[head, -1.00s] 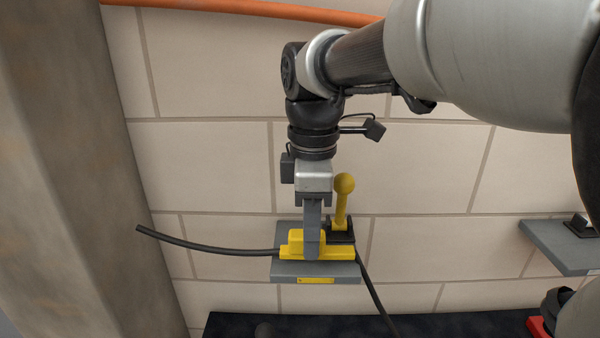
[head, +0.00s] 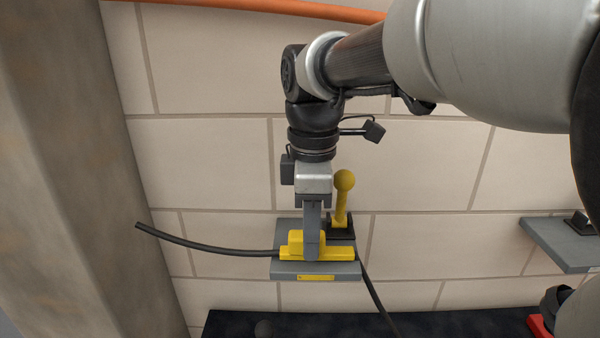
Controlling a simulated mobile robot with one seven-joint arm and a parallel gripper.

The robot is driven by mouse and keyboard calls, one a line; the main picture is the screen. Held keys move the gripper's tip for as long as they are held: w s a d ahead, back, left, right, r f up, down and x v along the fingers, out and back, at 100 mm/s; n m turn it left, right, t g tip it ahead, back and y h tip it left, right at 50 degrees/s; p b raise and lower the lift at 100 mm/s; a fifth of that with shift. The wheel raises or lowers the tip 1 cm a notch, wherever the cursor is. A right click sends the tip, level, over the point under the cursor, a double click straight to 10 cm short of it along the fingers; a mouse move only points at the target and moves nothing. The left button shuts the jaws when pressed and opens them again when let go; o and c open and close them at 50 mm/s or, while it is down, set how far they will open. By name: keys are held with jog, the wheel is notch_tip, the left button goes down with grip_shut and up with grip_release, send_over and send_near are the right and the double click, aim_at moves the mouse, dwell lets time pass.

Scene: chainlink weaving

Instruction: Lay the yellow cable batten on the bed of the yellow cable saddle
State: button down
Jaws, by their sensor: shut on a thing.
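The yellow cable batten (head: 341,254) is a yellow bar with a raised block on top and a black cable (head: 205,246) running out of its left end. My gripper (head: 312,252) points down and is shut on the batten's raised block. The yellow cable saddle (head: 287,271) is a grey plate on the wall with a yellow label on its front edge. A yellow ball-ended lever (head: 343,200) stands upright on a black clamp base behind the batten. The batten is over the saddle's plate; whether it touches the bed I cannot tell.
A second grey shelf (head: 565,245) with a black part sits at the right. A dark surface (head: 370,326) lies below, with a red object (head: 539,327) at its right. A concrete column (head: 80,180) stands at the left, and an orange pipe (head: 260,8) runs above.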

jog(key=shift+f, duration=0.2)
jog(key=c, duration=1.4)
grip_release()
notch_tip(320, 180, up, 18)
jog(key=p, duration=0.2)
jog(key=shift+f, duration=0.25)
jog(key=s+d+f+m+t, duration=0.2)
jog(key=s+d+f+m, duration=0.3)
jog(key=f+m, duration=0.2)
jog(key=s+d+f+m+t+p, duration=0.1)
jog(key=s+d+f+m+t, duration=0.2)
jog(key=s+d+f+m, duration=0.2)
notch_tip(320, 180, down, 4)
jog(key=d+m, duration=0.1)
jog(key=m, duration=0.4)
jog(key=shift+s+d+r+m+t, duration=0.15)
jog(key=shift+d+r+m+t, duration=0.05)
jog(key=shift+d+m+t, duration=0.1)
